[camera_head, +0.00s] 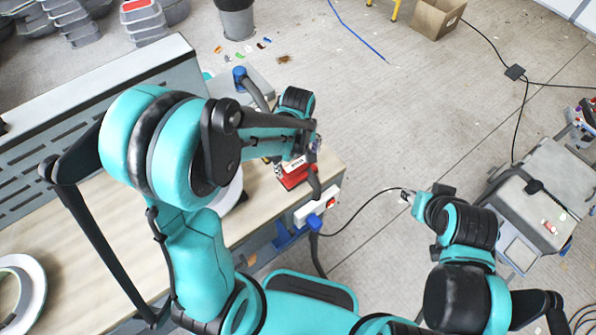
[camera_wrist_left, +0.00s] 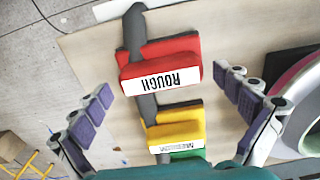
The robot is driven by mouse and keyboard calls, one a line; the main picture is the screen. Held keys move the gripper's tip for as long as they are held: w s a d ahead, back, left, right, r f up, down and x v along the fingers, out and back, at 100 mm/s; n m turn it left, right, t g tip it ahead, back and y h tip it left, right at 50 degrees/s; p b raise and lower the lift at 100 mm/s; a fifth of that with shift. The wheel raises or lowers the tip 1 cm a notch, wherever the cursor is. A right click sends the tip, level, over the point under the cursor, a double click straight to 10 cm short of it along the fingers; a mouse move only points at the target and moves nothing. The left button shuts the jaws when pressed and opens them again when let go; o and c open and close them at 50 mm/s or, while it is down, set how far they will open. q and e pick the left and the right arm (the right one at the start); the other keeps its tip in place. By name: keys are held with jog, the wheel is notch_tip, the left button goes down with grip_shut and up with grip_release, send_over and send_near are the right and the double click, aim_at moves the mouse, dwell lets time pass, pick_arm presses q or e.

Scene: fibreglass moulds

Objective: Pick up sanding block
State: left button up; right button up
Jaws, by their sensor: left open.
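Three sanding blocks stand in a row in the left wrist view: a red one labelled ROUGH (camera_wrist_left: 160,72), a yellow one (camera_wrist_left: 176,128) with a label, and a green one (camera_wrist_left: 186,154), partly cut off by my wrist. The red block also shows in the head view (camera_head: 294,178), near the bench's right end. My left gripper (camera_wrist_left: 168,88) is open and empty above the blocks, its fingers on either side of the red one. In the head view the left gripper (camera_head: 312,148) partly hides the blocks. My right gripper (camera_head: 408,198) hangs over the floor, away from the bench; its jaws are too small to judge.
The wooden bench (camera_head: 70,250) carries a white power strip (camera_head: 318,203) at its right edge and a grey hose close to the blocks. A round ring-shaped object (camera_wrist_left: 300,110) lies right of the gripper. A grey cart (camera_head: 545,190) stands at right; floor between is mostly clear.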

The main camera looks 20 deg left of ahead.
pick_arm(q)
jog(key=shift+f, duration=0.65)
jog(key=c, duration=1.1)
jog(key=shift+r, duration=0.2)
